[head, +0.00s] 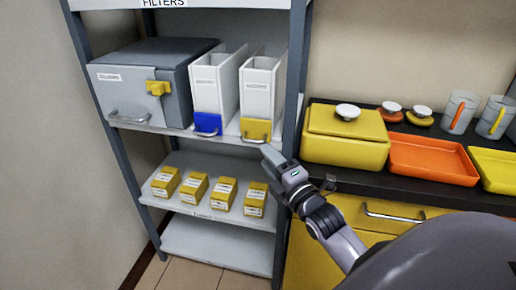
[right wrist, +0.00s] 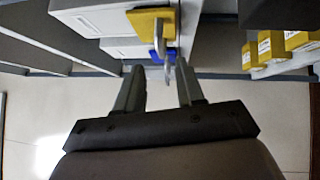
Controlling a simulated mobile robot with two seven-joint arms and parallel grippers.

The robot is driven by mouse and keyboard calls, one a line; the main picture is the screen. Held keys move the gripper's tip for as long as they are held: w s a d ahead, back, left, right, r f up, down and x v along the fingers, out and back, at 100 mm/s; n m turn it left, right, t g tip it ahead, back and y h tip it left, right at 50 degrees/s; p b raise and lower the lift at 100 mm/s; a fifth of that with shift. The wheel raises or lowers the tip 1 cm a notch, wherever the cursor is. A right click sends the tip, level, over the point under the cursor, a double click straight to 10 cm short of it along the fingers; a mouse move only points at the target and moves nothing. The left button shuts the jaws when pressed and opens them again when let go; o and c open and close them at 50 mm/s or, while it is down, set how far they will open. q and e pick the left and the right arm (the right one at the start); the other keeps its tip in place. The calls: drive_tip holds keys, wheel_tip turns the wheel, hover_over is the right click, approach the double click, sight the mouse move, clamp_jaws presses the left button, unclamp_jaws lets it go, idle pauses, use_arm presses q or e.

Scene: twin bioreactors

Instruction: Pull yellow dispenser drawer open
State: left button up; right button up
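The yellow dispenser drawer (head: 257,129) is at the foot of the right white dispenser (head: 258,85) on the upper shelf. It looks shut. A metal handle runs along its lower front. My right gripper (head: 268,156) is just below and in front of it. In the right wrist view, the yellow drawer (right wrist: 150,24) and its metal handle (right wrist: 181,70) are ahead of my right gripper (right wrist: 160,72), whose fingers are apart. The handle appears close to the right-hand finger; I cannot tell whether it lies between the fingers or touches. My left gripper is not in view.
A blue dispenser drawer (head: 207,123) is close on the left, beside a grey box (head: 150,85). Several yellow cartons (head: 224,194) stand on the shelf below. A shelf post (head: 293,80) and a counter with a yellow bin (head: 345,140) and orange tray (head: 432,160) are right.

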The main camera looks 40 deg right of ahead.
sight(253, 131)
drive_tip(key=shift+w+d+r, duration=0.1)
drive_tip(key=shift+w+r, duration=0.05)
drive_tip(key=shift+w, duration=1.3)
drive_tip(key=shift+w+d+r, duration=0.1)
drive_tip(key=shift+w+r, duration=0.05)
drive_tip(key=shift+w, duration=1.25)
drive_tip(key=shift+a, duration=0.1)
clamp_jaws()
